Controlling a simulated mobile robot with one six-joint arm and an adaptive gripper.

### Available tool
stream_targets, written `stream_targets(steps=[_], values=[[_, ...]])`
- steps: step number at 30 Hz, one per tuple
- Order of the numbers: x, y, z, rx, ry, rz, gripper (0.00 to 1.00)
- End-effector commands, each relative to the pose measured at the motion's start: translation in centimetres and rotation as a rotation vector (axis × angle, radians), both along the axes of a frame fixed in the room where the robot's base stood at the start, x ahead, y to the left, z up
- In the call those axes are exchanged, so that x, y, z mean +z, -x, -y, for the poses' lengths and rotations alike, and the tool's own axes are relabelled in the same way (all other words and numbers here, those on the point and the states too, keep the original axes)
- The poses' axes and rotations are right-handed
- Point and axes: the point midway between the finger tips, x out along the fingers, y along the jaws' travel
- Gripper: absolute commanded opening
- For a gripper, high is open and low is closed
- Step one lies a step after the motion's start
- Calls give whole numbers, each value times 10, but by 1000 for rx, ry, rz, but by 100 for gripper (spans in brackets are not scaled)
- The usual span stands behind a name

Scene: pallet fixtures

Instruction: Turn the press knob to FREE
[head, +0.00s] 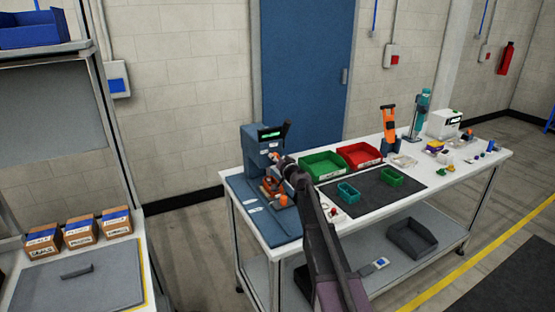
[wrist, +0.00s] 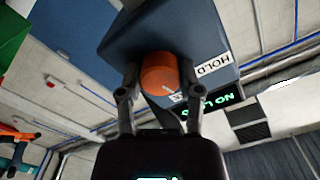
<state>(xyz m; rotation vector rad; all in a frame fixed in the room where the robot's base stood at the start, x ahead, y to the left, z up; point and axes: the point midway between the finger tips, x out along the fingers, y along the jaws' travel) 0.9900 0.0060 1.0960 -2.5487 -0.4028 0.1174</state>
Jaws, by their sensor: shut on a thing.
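The press (head: 255,147) is a blue-grey machine at the left end of the white table, with a small green display on top. In the wrist view its face (wrist: 130,42) fills the upper middle. The orange press knob (wrist: 158,72) sits between the two fingers of my gripper (wrist: 158,80), which is shut on it. A white pointer mark shows on the knob's lower right. A HOLD label (wrist: 213,66) is to its right. A second small label (wrist: 178,98) is partly hidden. In the head view my gripper (head: 278,163) is at the press front, largely covering the knob.
The display (wrist: 212,105) shows green lettering, inverted in the wrist view. Green (head: 323,165) and red (head: 360,155) bins stand right of the press, behind a dark mat (head: 372,186) with two small green trays. An orange tool stand (head: 389,124) is farther right.

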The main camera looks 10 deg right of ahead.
Motion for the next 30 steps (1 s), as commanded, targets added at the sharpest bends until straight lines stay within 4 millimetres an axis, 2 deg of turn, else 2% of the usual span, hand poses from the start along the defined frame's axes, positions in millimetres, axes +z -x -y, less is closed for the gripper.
stream_targets(steps=[10,26,27,30], values=[[1,-3,1,-5,-189,-59,0],[1,-3,1,-3,-227,-72,0],[1,-3,0,-3,-227,-72,50],[1,-2,0,-3,-226,-72,80]])
